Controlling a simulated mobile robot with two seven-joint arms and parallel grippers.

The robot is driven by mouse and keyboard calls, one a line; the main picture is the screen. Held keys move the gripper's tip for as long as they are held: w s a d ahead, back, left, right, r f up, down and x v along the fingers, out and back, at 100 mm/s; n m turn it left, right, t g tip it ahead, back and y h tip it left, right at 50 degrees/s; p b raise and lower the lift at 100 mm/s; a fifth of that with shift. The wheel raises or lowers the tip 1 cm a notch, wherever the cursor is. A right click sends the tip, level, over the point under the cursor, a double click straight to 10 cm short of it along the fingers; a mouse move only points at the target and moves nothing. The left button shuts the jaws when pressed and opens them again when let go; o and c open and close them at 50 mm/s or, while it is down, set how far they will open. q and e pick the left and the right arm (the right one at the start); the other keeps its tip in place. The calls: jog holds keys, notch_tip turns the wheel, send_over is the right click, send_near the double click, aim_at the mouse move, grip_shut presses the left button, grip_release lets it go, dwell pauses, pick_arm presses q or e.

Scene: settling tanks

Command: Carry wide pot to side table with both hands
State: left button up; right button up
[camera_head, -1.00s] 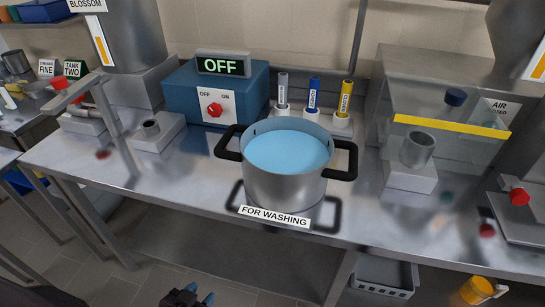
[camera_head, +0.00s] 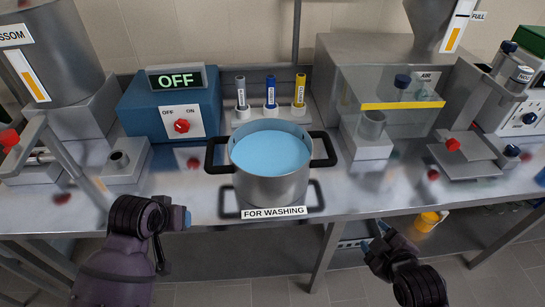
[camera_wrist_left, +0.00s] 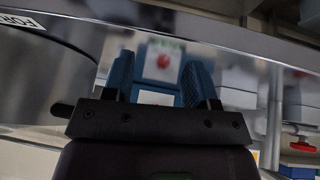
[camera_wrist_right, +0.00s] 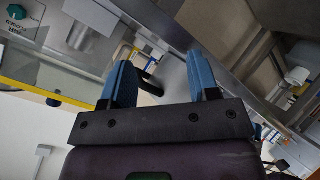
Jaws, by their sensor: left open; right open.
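The wide pot (camera_head: 269,182) is a steel pot full of blue liquid. It stands upright on the steel counter, with a black handle on each side and a "FOR WASHING" label at the counter edge in front of it. My left gripper (camera_head: 187,218) is at the counter's front edge, left of and below the pot, apart from it. Its two blue fingers are open and empty in the left wrist view (camera_wrist_left: 160,78). My right gripper (camera_head: 374,238) is below the counter edge, right of the pot, open and empty in the right wrist view (camera_wrist_right: 163,82). I cannot identify a side table.
A blue box (camera_head: 170,104) with an OFF display and red knob stands behind left. Several capped tubes (camera_head: 270,92) stand behind the pot. A clear hood (camera_head: 395,105) with a yellow edge is at right. A grey post (camera_head: 75,165) rises at left.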

pick_arm(q)
jog(key=n+g+p, duration=0.1)
send_near(209, 149)
jog(key=f, duration=0.1)
jog(key=shift+a+r+h, duration=0.3)
jog(key=shift+h, duration=0.1)
pick_arm(e)
jog(key=w+a+r+n+t+y, duration=0.4)
jog(key=w+r+n, duration=0.3)
jog(key=w+n, duration=0.3)
jog(key=a+n, duration=0.1)
jog(key=n, duration=0.1)
jog(key=shift+a+r+n+t, duration=0.25)
jog(key=shift+r+n+t, duration=0.05)
jog(key=shift+n, duration=0.1)
pick_arm(q)
jog(key=x, duration=1)
jog(key=shift+w+f, duration=0.15)
jog(key=shift+f, duration=0.25)
pick_arm(e)
jog(key=x, duration=1)
jog(key=shift+w+a, duration=0.3)
pick_arm(q)
grip_shut()
pick_arm(e)
grip_shut()
jog(key=shift+r, duration=0.1)
